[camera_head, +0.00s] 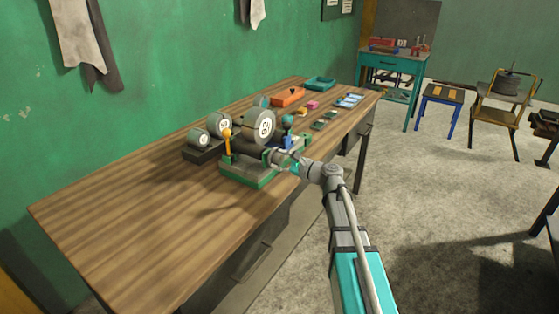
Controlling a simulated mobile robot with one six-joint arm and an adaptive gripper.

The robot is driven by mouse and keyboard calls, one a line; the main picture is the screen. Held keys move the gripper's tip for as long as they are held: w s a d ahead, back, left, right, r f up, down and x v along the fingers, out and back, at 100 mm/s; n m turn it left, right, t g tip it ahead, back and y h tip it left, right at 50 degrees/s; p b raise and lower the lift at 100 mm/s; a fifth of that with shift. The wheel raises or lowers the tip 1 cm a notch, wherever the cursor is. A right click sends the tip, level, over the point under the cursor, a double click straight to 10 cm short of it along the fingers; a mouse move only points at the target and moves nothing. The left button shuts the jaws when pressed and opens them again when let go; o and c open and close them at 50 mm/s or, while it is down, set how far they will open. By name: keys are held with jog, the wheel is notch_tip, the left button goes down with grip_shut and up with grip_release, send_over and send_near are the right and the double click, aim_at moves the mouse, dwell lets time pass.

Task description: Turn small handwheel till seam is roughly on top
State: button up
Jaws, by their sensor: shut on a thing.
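A bench device with a green base (243,177) stands on the wooden bench and carries a large grey drum with a white round label (265,124). An orange-knobbed lever (227,137) stands upright at its left, and a small blue part sits at its right (288,140). My gripper (277,157) reaches in from the right at the front of the device, low beside the drum. It is shut on a small part there, which I take to be the small handwheel. The handwheel is mostly hidden by my gripper, and I cannot make out the seam.
Two smaller labelled drums (201,138) sit on a dark block left of the device. An orange tray (287,96), a teal tray (320,83) and several small items lie farther back. The bench's near left part is clear. A teal table (394,62) and stools stand beyond.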

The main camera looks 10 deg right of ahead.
jog(key=shift+c, duration=0.4)
jog(key=shift+n, duration=0.4)
jog(key=n, duration=0.4)
jog(key=shift+a, duration=0.1)
jog(key=n, duration=0.5)
jog(key=shift+n, duration=0.4)
jog(key=n, duration=0.5)
jog(key=shift+w, duration=0.1)
jog(key=n, duration=0.5)
